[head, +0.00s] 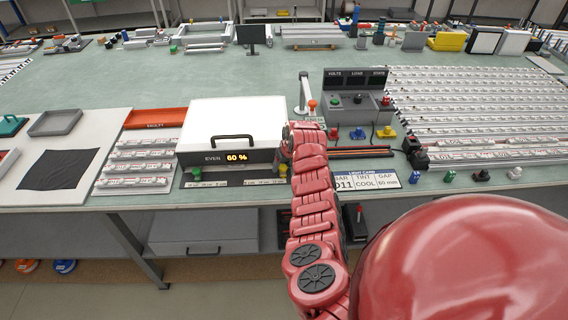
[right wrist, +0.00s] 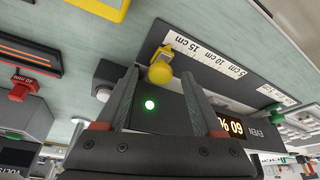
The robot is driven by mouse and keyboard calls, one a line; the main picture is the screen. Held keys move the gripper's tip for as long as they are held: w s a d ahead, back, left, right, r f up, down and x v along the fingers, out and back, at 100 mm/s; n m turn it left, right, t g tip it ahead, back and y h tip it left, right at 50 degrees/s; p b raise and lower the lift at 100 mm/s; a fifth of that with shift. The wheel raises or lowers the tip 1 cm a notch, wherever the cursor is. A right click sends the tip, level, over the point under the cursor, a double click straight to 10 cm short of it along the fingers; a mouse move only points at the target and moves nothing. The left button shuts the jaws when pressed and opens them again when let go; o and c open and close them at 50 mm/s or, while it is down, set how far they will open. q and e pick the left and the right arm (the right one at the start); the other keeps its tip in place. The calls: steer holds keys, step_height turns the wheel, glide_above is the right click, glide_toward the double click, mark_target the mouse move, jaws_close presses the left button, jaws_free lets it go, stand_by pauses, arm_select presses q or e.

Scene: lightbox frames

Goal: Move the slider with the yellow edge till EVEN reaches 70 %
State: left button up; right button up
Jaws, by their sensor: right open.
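The lightbox (head: 234,118) stands on the bench with its white lid closed, and its display (head: 237,157) reads EVEN 60 %. The yellow slider (head: 283,170) is at the right end of the scale strip in front of the box. It also shows in the right wrist view as a yellow knob (right wrist: 160,72). My right gripper (right wrist: 160,74) is open, with the yellow knob between its fingertips; I cannot tell whether they touch it. In the head view the right gripper (head: 288,138) is beside the box's right front corner, partly hidden by my arm. My left gripper is not in view.
A green slider (head: 196,173) is at the left end of the strip. Bar racks (head: 137,165) and a red tray (head: 155,118) lie left of the box. A control box (head: 357,100), a blue clamp (head: 357,134) and a light card (head: 366,181) are to the right.

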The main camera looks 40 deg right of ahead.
steer(key=shift+f, duration=0.15)
jaws_close()
stand_by(0.4)
steer(key=shift+w+a, duration=0.1)
stand_by(0.9)
